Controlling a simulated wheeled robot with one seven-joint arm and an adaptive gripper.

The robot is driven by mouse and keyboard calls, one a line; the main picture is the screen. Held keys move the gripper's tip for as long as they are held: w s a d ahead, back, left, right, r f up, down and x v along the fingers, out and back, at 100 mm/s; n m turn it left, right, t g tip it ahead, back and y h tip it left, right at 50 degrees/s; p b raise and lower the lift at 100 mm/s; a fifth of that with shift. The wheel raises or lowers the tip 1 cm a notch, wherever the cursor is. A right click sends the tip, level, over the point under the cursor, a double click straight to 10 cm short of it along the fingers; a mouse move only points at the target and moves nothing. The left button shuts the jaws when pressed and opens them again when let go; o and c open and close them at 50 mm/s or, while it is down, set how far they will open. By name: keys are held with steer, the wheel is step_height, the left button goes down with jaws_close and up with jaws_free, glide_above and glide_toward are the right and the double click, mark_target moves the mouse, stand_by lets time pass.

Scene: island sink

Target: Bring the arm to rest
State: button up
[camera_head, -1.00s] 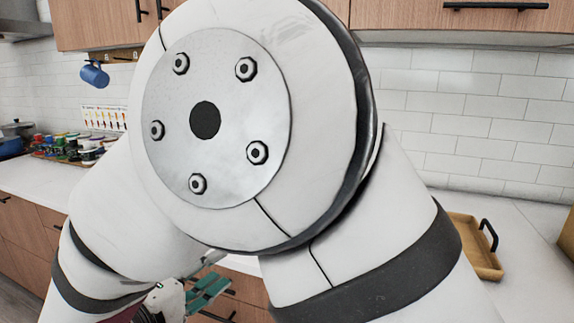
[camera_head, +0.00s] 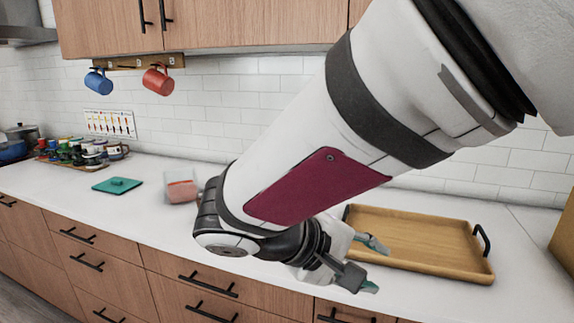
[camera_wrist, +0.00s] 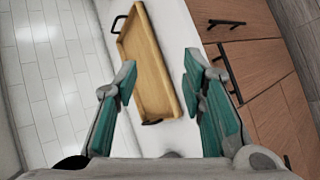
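My gripper (camera_head: 372,266) is in front of the counter, near the left part of the wooden tray. Its two fingers with teal pads are spread apart with nothing between them in the head view. In the wrist view my gripper (camera_wrist: 160,100) is open and empty, and the wooden tray (camera_wrist: 150,62) shows beyond the fingers. My white arm with a dark red panel reaches down from the upper right and hides part of the counter and wall.
The wooden tray (camera_head: 466,268) with black handles lies on the white counter (camera_head: 150,205). A teal lid (camera_head: 117,185) and a clear container with reddish contents (camera_head: 181,188) stand to the left. A blue mug (camera_head: 98,82) and a red mug (camera_head: 158,81) hang under the cabinets. Several jars stand far left.

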steer(key=s+d+r+m+y+p, duration=0.2)
steer(key=s+y, duration=0.3)
steer(key=s, duration=0.3)
steer(key=s+d+r+m+y+p, duration=0.2)
steer(key=s+d+m+y, duration=0.2)
steer(key=s, duration=0.5)
steer(key=shift+d+r+y, duration=0.35)
steer(key=shift+d+y, duration=0.15)
steer(key=shift+d, duration=0.1)
